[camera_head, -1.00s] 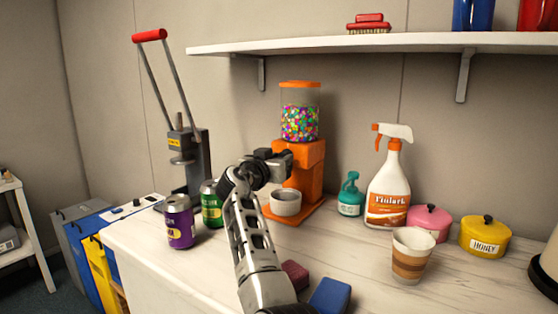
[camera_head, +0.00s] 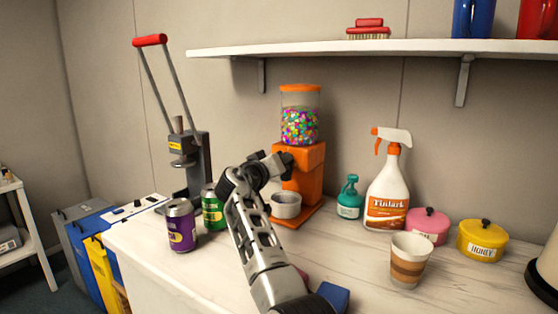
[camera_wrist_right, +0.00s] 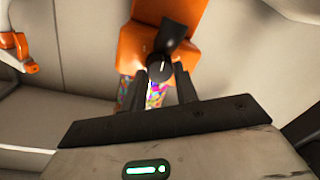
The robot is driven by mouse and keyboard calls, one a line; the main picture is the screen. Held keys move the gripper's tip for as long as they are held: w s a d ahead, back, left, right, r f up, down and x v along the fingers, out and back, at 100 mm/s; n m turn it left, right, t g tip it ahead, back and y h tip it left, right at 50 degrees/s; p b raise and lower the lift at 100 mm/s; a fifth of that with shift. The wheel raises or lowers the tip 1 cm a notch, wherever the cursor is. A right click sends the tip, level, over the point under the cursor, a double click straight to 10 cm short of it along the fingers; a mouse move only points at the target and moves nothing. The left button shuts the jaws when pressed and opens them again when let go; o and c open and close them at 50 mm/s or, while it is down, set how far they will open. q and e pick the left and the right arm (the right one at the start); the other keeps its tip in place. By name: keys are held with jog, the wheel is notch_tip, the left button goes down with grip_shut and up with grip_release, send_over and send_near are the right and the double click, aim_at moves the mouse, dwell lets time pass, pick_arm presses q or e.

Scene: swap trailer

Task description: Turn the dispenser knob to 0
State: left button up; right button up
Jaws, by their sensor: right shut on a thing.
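The orange dispenser (camera_head: 312,165) stands upright on the counter against the wall, with a clear jar of colorful candies (camera_head: 300,125) on top. My right gripper (camera_head: 284,160) is at its front, at knob height. In the right wrist view the dispenser (camera_wrist_right: 190,18) appears upside down. Its black knob (camera_wrist_right: 160,69) with a white mark sits between the fingertips of my right gripper (camera_wrist_right: 163,78), which is shut on it. I see no number markings around the knob. In the head view the gripper hides the knob. My left gripper is out of view.
A teal bottle (camera_head: 349,200), spray bottle (camera_head: 387,190) and paper cup (camera_head: 409,260) stand right. A shelf (camera_head: 420,47) runs above.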

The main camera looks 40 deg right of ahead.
jog(key=shift+f+n, duration=0.1)
jog(key=shift+n, duration=0.5)
jog(key=o, duration=1)
jog(key=shift+c, duration=0.2)
jog(key=shift+a, duration=0.15)
jog(key=b+v, duration=0.1)
jog(key=v, duration=1.4)
jog(key=shift+s+a+b, duration=0.2)
jog(key=shift+a+b, duration=0.1)
jog(key=shift+a, duration=0.05)
